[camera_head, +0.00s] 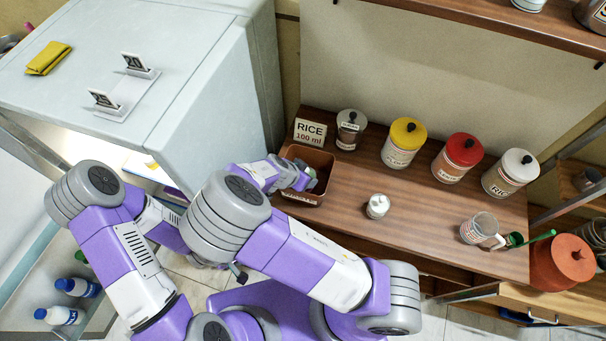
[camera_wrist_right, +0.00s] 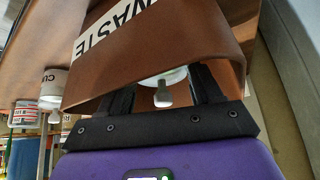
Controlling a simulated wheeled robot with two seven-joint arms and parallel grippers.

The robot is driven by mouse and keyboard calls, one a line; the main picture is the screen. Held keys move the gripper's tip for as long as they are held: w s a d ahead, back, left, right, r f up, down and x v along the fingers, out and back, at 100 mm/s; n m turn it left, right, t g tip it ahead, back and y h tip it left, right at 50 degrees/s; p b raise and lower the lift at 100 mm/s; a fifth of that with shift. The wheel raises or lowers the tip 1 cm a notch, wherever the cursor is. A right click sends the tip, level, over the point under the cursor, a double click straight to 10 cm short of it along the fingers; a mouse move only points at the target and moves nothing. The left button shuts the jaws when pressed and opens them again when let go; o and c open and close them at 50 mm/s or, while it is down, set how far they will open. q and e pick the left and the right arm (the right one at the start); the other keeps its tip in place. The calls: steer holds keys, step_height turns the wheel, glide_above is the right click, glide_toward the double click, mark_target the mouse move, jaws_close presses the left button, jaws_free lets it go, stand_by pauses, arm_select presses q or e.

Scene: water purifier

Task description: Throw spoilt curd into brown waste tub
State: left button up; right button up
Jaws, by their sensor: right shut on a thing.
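The brown waste tub (camera_head: 292,193) stands at the left end of the wooden counter. Its WASTE label shows on the tub wall in the right wrist view (camera_wrist_right: 205,30). My right gripper (camera_head: 303,181) reaches over the tub from the left. In the right wrist view it is shut on a small pale cup with a white knob (camera_wrist_right: 163,93), partly hidden behind the tub wall. Another small white knobbed cup (camera_head: 378,206) stands on the counter; its label in the right wrist view (camera_wrist_right: 52,88) begins "CU". My left gripper (camera_head: 239,272) is low, mostly hidden behind my right arm.
The rice sign (camera_head: 310,132) and several lidded jars (camera_head: 404,143) line the counter's back. A clear mug (camera_head: 480,229) stands at the right. The fridge (camera_head: 190,85) stands left, with its lit inside showing. The middle of the counter (camera_head: 345,205) is clear.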

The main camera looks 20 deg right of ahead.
steer(key=o, duration=1.3)
steer(key=shift+c, duration=0.2)
